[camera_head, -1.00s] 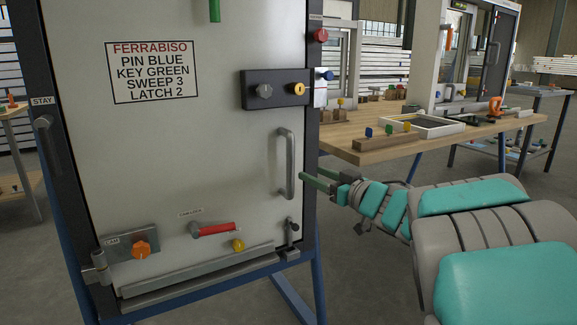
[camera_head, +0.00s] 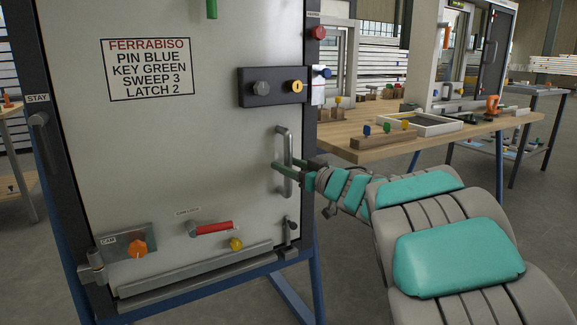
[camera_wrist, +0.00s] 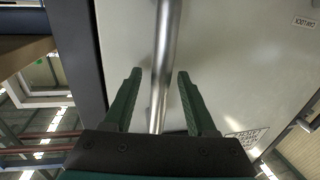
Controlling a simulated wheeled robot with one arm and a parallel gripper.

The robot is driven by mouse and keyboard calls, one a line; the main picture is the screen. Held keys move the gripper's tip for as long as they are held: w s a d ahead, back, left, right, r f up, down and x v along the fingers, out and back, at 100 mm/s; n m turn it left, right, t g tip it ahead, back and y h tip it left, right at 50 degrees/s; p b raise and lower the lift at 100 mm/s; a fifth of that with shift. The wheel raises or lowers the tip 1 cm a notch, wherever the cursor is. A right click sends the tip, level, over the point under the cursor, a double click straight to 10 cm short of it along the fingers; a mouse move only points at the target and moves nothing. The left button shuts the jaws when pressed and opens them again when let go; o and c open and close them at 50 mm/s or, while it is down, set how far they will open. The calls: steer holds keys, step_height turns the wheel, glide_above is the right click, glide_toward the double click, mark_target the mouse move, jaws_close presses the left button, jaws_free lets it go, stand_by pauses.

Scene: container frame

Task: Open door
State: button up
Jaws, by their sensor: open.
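The door (camera_head: 180,150) is a pale grey panel in a dark frame, and it looks closed. Its metal bar handle (camera_head: 289,160) stands upright near the right edge. My gripper (camera_head: 277,170) is at the handle's lower half, with its green fingers pointing left. In the wrist view the handle (camera_wrist: 164,60) runs between the two open fingers (camera_wrist: 158,85), with a gap on each side. A sign on the door reads FERRABISO, PIN BLUE, KEY GREEN, SWEEP 3, LATCH 2.
The door also carries a lock block (camera_head: 271,87), a red lever (camera_head: 213,228), an orange cam knob (camera_head: 138,249) and a yellow knob (camera_head: 236,244). A wooden table (camera_head: 440,138) with small parts stands to the right, behind my arm.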

steer(key=shift+c, duration=0.2)
jaws_close()
stand_by(1.1)
